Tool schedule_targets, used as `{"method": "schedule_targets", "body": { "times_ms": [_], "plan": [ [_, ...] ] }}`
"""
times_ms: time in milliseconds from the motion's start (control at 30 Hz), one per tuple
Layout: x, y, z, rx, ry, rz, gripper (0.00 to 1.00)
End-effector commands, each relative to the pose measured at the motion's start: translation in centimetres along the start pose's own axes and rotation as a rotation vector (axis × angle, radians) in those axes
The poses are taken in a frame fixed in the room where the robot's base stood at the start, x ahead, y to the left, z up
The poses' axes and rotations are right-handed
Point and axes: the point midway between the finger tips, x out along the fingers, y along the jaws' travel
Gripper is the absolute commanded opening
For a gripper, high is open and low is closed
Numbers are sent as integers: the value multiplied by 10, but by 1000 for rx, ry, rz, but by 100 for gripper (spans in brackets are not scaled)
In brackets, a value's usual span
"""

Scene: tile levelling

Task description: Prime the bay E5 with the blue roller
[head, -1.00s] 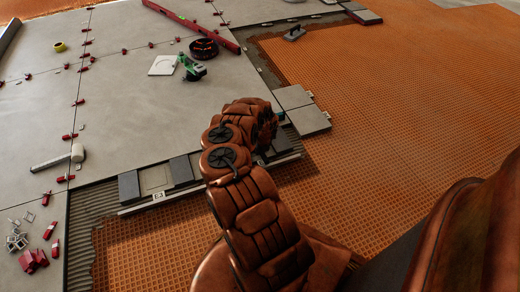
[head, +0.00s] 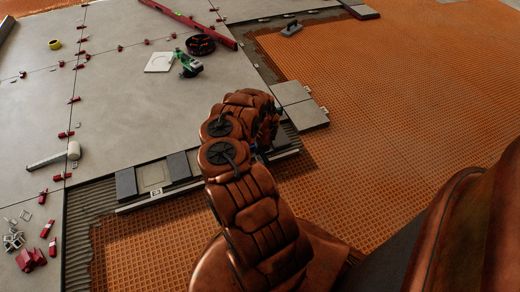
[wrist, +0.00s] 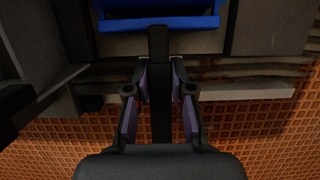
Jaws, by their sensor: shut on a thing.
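In the wrist view, my gripper (wrist: 160,82) is shut on the black handle (wrist: 158,105) of the blue roller (wrist: 160,22). The roller's blue head is at the top of the picture, over a pale strip of floor (wrist: 140,46) between dark blocks; I cannot tell whether it touches. In the head view, my brown arm hides the gripper and nearly all of the roller. The arm's end is at the tile edge, right of a pale bay (head: 152,177) with a small label. No E5 label is readable; that bay may be behind the arm.
Dark blocks (head: 126,184) flank the pale bay along a metal edge strip (head: 160,199). A white-headed mallet (head: 73,150), red clips (head: 30,259) and a green tool (head: 187,64) lie on the grey tiles. Orange matting (head: 390,110) to the right is mostly clear, with a trowel (head: 291,28) beyond.

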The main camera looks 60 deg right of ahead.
Motion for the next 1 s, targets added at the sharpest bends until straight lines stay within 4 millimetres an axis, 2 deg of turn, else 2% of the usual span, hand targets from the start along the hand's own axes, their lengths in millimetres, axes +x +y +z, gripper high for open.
{"method": "schedule_targets", "body": {
  "times_ms": [333, 800, 1000],
  "plan": [
    [1, 0, -5, -1, 5, 2, 0],
    [-6, 0, -26, 0, 4, 1, 0],
    [-9, 0, -28, -1, 2, 1, 0]
  ]
}}
